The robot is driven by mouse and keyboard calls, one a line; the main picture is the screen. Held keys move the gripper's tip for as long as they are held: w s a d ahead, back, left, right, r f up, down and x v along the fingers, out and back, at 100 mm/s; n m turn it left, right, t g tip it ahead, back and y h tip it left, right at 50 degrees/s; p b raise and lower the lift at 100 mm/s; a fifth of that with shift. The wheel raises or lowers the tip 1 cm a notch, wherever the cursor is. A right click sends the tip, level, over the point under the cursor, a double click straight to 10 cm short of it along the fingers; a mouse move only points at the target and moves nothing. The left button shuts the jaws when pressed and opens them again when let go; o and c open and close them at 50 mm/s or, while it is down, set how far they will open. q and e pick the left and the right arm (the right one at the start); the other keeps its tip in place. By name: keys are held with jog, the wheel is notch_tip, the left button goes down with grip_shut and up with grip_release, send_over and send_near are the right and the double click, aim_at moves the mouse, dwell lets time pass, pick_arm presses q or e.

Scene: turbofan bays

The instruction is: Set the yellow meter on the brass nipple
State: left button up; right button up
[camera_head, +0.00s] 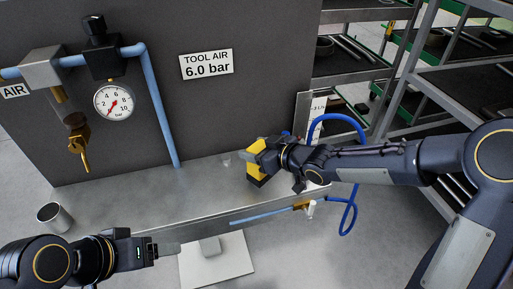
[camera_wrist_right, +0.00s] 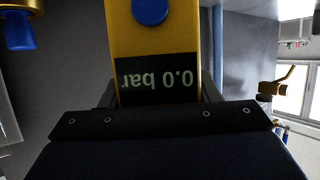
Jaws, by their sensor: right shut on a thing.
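The yellow meter (camera_head: 255,165) is in my right gripper (camera_head: 268,160), above the right part of the metal bench. In the right wrist view the meter (camera_wrist_right: 205,40) fills the upper middle, with a blue button and a dark display reading "0.0 bar" upside down. The right gripper (camera_wrist_right: 160,100) is shut on it. A small brass fitting (camera_head: 302,205) shows at the bench's front edge beside the blue hose; I cannot tell whether it is the brass nipple. My left gripper (camera_head: 165,249) is at the lower left, in front of the bench; its jaw opening is unclear.
A grey panel carries a round gauge (camera_head: 113,102), a brass valve handle (camera_head: 78,145) and a blue pipe (camera_head: 160,110). A metal cup (camera_head: 54,216) stands at the bench's left. A blue hose (camera_head: 349,215) loops at the right, near shelves (camera_head: 365,55). The bench middle (camera_head: 165,195) is clear.

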jog(key=shift+f, duration=0.15)
jog(key=o, duration=0.8)
jog(key=shift+d, duration=0.1)
jog(key=shift+s+d+r+p, duration=0.35)
jog(key=shift+d+r+p, duration=0.05)
jog(key=shift+p, duration=0.1)
jog(key=p+v, duration=0.6)
jog(key=v, duration=0.3)
jog(key=shift+s+d+p, duration=0.2)
jog(key=shift+s+p, duration=0.05)
jog(key=shift+p, duration=0.15)
